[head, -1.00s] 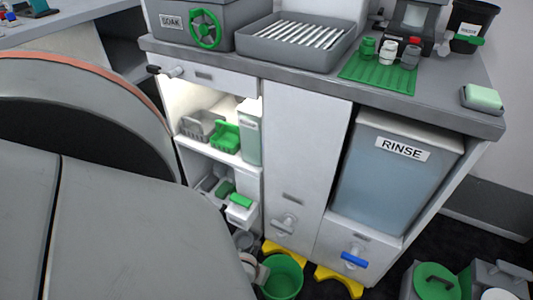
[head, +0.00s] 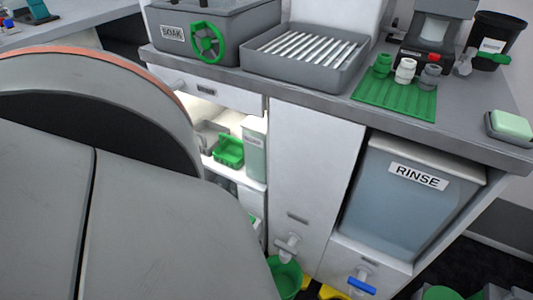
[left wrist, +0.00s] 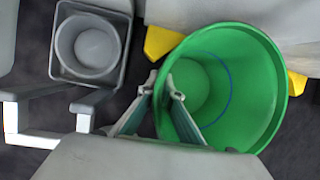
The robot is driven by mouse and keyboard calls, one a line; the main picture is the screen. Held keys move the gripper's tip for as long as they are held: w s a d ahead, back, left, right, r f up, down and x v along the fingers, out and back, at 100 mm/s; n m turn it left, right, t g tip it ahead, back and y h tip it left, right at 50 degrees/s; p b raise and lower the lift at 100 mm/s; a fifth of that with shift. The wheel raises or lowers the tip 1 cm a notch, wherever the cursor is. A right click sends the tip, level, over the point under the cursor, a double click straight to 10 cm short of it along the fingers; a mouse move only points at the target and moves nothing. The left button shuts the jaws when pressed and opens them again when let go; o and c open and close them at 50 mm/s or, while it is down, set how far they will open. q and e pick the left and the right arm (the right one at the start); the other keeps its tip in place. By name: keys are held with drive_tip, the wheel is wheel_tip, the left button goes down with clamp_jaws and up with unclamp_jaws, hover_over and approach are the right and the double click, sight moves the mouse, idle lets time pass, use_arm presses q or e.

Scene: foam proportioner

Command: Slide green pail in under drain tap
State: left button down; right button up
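The green pail (head: 287,277) stands on the floor at the cabinet foot, just below the white drain tap (head: 288,244) on the middle panel. My arm hides its left part in the head view. In the left wrist view the pail (left wrist: 240,75) is upright, open and empty, with a blue line inside. My left gripper (left wrist: 164,90) straddles its near-left wall, one finger inside and one outside, close together on the rim. The tap is not visible in the wrist view, so exact alignment is unclear. My right gripper is not in view.
Yellow feet (left wrist: 160,42) flank the pail at the cabinet base. A grey round tub (left wrist: 90,45) in a square holder stands left of it. A blue-handled tap (head: 361,286) sits under the RINSE tank (head: 410,200). Dark floor lies around the pail.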

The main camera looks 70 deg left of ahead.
use_arm(q)
drive_tip(key=shift+a, duration=0.2)
drive_tip(key=c, duration=2.2)
unclamp_jaws()
drive_tip(key=shift+d+r, duration=0.1)
drive_tip(key=shift+v, duration=5.95)
drive_tip(key=shift+s, duration=0.1)
